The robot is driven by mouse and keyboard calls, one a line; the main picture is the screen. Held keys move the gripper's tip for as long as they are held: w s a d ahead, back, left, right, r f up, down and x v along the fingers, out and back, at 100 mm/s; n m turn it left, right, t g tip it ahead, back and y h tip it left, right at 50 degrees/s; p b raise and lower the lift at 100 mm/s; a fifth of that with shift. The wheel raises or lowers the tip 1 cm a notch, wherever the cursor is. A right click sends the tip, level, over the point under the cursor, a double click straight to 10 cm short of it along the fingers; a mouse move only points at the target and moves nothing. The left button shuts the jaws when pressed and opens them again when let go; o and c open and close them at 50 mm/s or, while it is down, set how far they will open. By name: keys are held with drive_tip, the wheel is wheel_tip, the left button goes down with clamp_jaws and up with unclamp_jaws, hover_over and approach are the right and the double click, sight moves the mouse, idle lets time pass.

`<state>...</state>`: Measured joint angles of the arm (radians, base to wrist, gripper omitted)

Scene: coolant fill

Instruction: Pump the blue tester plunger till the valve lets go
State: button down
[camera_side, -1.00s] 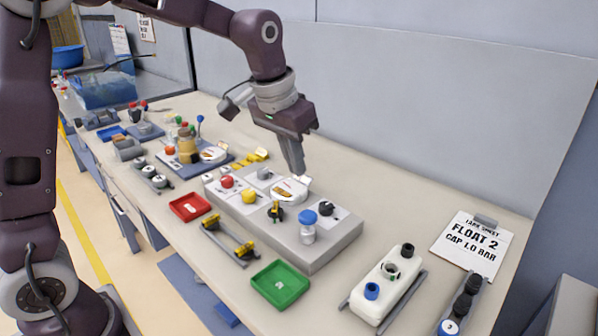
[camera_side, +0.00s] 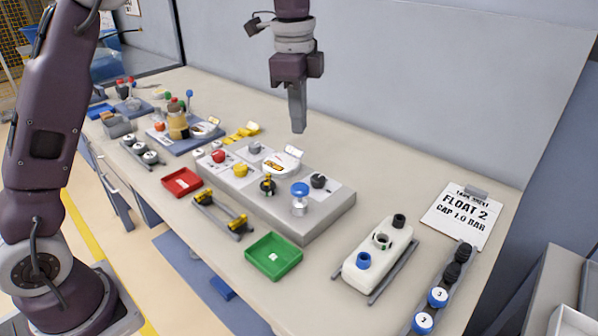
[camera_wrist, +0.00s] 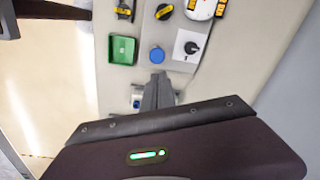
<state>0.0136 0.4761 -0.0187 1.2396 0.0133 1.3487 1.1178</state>
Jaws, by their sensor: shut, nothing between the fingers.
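The blue tester plunger (camera_side: 300,189) stands upright on a clear or pale stem at the front right of the grey console (camera_side: 318,226). It also shows as a blue disc in the wrist view (camera_wrist: 157,54). My gripper (camera_side: 299,130) points down, shut and empty, in the air above the console. In the wrist view its fingertips (camera_wrist: 158,78) lie just below the plunger's disc, apart from it. A white gauge (camera_side: 285,159) with an orange face patch sits at the console's back; its reading is too small to tell. I cannot tell which part is the valve.
On the console are a black knob (camera_side: 318,181), a yellow knob (camera_side: 240,170) and a red button (camera_side: 218,156). A green tray (camera_side: 274,257) and red tray (camera_side: 182,182) lie in front. A white tank (camera_side: 378,256) and the "FLOAT 2, CAP 1.0 BAR" sheet (camera_side: 461,215) are right.

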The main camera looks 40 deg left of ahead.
sight(299, 187)
drive_tip(key=m, duration=0.4)
drive_tip(key=shift+w+r+m+g, duration=0.2)
drive_tip(key=shift+r+m+g, duration=0.15)
drive_tip(key=shift+m+g, duration=0.05)
drive_tip(key=shift+f, duration=0.1)
wheel_tip(299, 187, down, 14)
drive_tip(key=shift+r, duration=0.1)
drive_tip(key=shift+s+f, duration=0.1)
drive_tip(key=shift+f, duration=1.4)
wheel_tip(299, 187, up, 14)
drive_tip(key=shift+r, duration=0.25)
idle(0.7)
